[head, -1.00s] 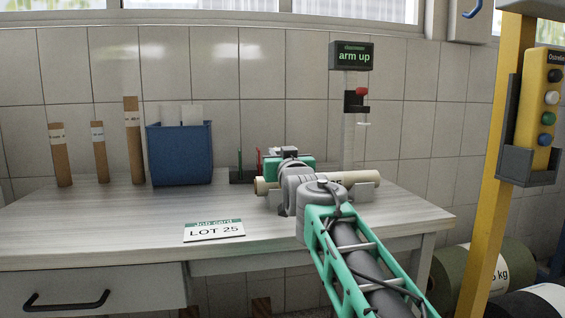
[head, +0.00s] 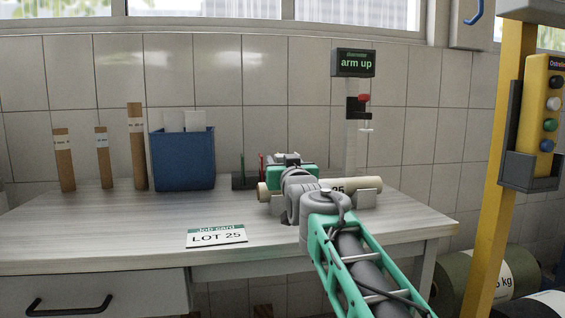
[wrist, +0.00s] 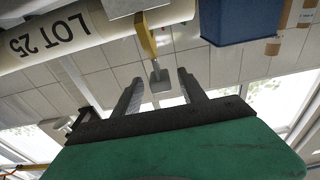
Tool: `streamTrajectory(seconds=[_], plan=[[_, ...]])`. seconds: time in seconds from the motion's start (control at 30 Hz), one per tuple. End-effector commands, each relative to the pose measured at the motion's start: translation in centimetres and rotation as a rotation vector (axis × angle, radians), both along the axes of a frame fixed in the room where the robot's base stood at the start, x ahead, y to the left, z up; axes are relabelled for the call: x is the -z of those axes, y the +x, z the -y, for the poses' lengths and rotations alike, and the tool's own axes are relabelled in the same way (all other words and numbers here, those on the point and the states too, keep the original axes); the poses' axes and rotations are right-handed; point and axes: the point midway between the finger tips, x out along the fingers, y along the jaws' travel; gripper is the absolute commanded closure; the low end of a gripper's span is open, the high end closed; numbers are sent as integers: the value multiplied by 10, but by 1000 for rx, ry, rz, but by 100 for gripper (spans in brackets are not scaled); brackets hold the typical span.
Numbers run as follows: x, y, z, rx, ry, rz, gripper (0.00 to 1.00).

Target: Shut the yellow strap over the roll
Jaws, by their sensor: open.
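The cream roll (head: 362,187) lies across a grey cradle on the bench, partly hidden by my wrist in the head view. In the wrist view, which is upside down, the roll (wrist: 75,32) shows its LOT 25 print at upper left. The yellow strap (wrist: 147,36) stands open, away from the roll, with a grey tab (wrist: 161,84) at its free end. My gripper (wrist: 158,77) is open, with one finger on each side of the tab in the picture. Contact cannot be told. In the head view my wrist hides the fingers and strap.
A blue bin (head: 182,160) and several brown tubes (head: 137,148) stand at the back left. A job card (head: 216,236) reading LOT 25 lies at the front. A post with an "arm up" display (head: 354,63) stands behind the roll.

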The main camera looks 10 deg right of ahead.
Motion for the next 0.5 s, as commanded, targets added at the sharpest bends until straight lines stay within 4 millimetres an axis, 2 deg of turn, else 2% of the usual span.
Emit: streamTrajectory(seconds=[0.3, 0.5], plan=[[2, -57, 0, 0, 0, 3, 51], [7, -73, 0, 0, 0, 1, 51]])
